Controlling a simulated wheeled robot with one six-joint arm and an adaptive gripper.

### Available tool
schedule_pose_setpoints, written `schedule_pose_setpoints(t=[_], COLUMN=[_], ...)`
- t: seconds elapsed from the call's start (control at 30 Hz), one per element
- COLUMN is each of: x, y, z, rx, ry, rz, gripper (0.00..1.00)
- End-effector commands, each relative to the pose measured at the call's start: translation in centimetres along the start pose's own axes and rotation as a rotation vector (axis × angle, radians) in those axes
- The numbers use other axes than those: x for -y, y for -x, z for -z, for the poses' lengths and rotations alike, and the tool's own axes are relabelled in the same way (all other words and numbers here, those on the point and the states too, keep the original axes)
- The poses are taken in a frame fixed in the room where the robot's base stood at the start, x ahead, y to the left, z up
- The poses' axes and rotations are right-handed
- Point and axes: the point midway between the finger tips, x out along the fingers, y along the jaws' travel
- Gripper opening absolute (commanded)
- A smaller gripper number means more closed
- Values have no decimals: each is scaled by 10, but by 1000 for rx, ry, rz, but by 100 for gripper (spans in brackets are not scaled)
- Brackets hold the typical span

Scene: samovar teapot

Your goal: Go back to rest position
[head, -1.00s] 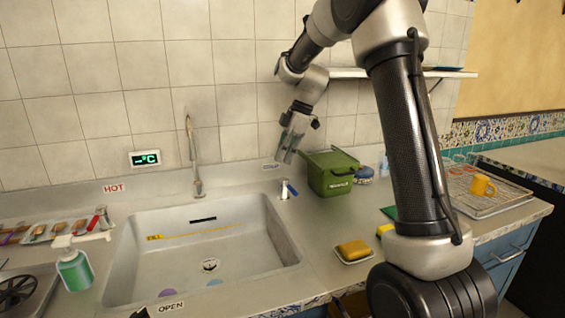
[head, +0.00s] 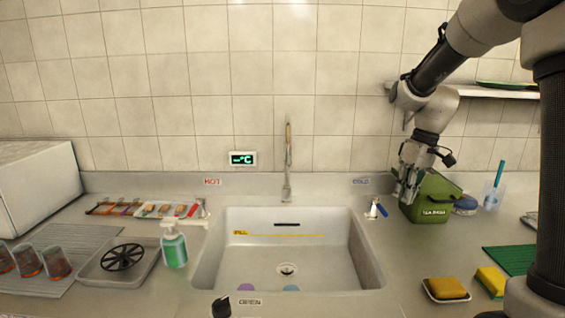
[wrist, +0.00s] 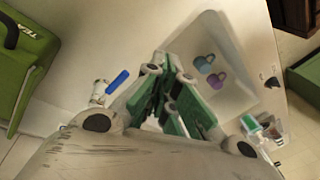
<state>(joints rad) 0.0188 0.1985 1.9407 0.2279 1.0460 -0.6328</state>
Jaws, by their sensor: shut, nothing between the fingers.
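My gripper (head: 408,188) hangs at the right of the sink, in front of the left side of the green bin (head: 431,197) in the head view. Its fingers point down and it holds nothing. In the wrist view the green-padded fingers (wrist: 168,125) are close together above the counter, with the sink beyond them. The cold tap with its blue lever (head: 377,209) is just left of the gripper. It also shows left of the fingers in the wrist view (wrist: 108,90).
The white sink (head: 372,262) is in the middle, with a tall spout (head: 287,165) behind it. A soap bottle (head: 174,247) and glasses (head: 55,262) stand at the left. Sponges (head: 447,289) lie at the front right. A shelf (head: 490,91) is above the bin.

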Motion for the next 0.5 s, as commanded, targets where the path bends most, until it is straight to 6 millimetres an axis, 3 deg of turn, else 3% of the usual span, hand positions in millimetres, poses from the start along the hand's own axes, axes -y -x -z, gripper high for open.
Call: schedule_pose_setpoints(t=[0.3, 0.5], x=[53, 80], y=[45, 54], z=[-140, -209], rx=[-82, -198], ry=[-449, -485], rz=[-168, -248], gripper=[0, 0])
